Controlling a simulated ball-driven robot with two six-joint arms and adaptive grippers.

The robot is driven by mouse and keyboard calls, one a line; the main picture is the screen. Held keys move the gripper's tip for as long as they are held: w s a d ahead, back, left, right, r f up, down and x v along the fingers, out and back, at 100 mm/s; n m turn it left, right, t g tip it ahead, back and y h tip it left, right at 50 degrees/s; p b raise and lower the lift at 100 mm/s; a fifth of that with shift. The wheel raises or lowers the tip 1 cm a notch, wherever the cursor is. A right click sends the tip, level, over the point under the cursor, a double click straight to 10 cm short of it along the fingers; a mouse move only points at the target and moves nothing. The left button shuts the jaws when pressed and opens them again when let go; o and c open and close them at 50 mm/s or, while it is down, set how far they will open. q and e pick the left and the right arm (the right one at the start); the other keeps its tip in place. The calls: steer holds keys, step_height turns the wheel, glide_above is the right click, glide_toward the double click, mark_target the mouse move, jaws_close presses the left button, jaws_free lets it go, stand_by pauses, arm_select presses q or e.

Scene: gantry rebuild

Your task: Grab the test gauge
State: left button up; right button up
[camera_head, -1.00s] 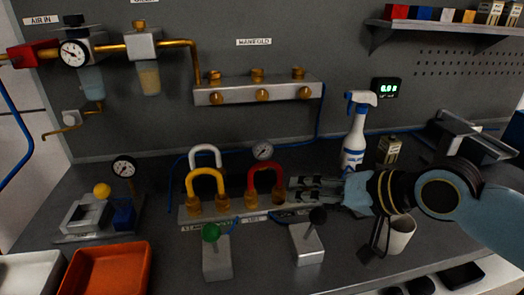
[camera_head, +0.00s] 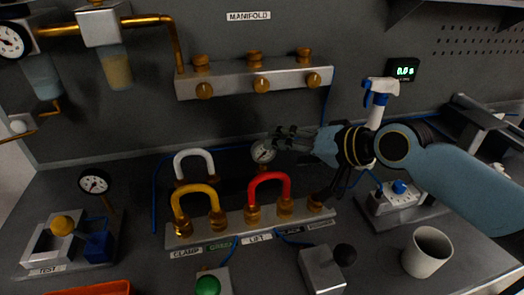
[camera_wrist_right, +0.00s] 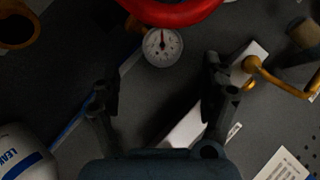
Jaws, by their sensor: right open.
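A small round white-faced gauge (camera_head: 263,152) stands behind the red hose loop (camera_head: 270,184). My right gripper (camera_head: 279,139) is open just to its right, fingertips near its rim. In the right wrist view the gauge (camera_wrist_right: 163,47) shows its dial beyond and between the spread fingers (camera_wrist_right: 160,78); nothing is between the pads. Another dial gauge (camera_head: 95,182) stands on a stem at the left, by the block labelled TEST (camera_head: 45,245). I cannot tell from labels which one is the test gauge. My left gripper is out of view.
The manifold (camera_head: 255,79) is on the wall above. Yellow (camera_head: 197,190) and white (camera_head: 193,155) loops stand left of the red one. A spray bottle (camera_head: 380,90) is partly behind my arm. A white cup (camera_head: 428,251) stands at the front right. Bench is clear between the TEST block and the rail.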

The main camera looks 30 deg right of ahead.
mark_target(267, 151)
steer(key=x, duration=0.6)
steer(key=shift+w+a+p, duration=0.25)
steer(key=shift+p, duration=0.05)
steer(key=shift+w+a+f, duration=0.1)
steer(key=shift+w+f, duration=0.15)
steer(key=shift+w, duration=0.1)
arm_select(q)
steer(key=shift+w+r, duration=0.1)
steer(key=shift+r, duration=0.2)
arm_select(e)
steer(key=shift+s, duration=0.1)
steer(key=shift+c, duration=0.3)
